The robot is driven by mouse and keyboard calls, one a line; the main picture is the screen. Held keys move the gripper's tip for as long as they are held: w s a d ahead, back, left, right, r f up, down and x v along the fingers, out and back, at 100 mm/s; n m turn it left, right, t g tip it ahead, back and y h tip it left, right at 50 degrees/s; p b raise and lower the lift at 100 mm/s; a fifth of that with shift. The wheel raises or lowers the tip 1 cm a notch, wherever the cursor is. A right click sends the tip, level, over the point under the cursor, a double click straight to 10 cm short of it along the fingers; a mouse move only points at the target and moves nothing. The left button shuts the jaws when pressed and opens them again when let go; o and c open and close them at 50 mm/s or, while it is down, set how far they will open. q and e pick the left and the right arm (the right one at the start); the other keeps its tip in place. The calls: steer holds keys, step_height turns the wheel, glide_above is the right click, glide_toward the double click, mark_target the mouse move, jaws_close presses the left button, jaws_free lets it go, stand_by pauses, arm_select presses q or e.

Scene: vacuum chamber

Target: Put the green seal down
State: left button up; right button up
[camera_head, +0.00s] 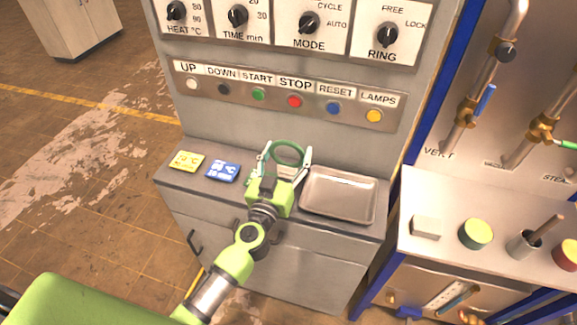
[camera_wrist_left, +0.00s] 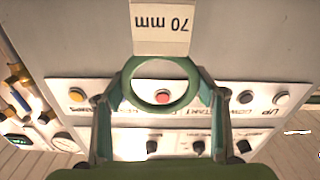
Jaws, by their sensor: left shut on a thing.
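The green seal (camera_head: 288,142) is a ring, held by my left gripper (camera_head: 286,154) above the worktop (camera_head: 236,190) in front of the control panel. In the left wrist view the seal (camera_wrist_left: 160,106) sits between the two fingers of the gripper (camera_wrist_left: 160,92), which is shut on it. A pale piece marked "70 mm" (camera_wrist_left: 162,24) shows at the ring's edge there; I cannot tell whether it is attached to the seal or behind it. My right gripper is not in view.
An empty metal tray (camera_head: 340,212) lies on the worktop right of the gripper. A yellow card (camera_head: 187,161) and a blue card (camera_head: 223,172) lie to the left. The button panel (camera_head: 270,96) rises behind. A side bench (camera_head: 455,250) with several small objects stands at the right.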

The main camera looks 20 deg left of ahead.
mark_target(287, 166)
arm_select(q)
steer(key=f+b, duration=0.3)
steer(key=shift+w+f, duration=0.2)
steer(key=shift+w, duration=0.1)
steer(key=shift+f, duration=0.3)
steer(key=shift+r, duration=0.1)
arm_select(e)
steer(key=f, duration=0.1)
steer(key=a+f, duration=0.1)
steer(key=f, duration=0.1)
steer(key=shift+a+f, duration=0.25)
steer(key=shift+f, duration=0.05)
arm_select(q)
steer(key=shift+f+b, duration=0.2)
steer(key=shift+b, duration=0.1)
steer(key=o, duration=1.1)
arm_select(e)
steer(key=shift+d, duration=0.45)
arm_select(q)
steer(key=shift+r, duration=0.1)
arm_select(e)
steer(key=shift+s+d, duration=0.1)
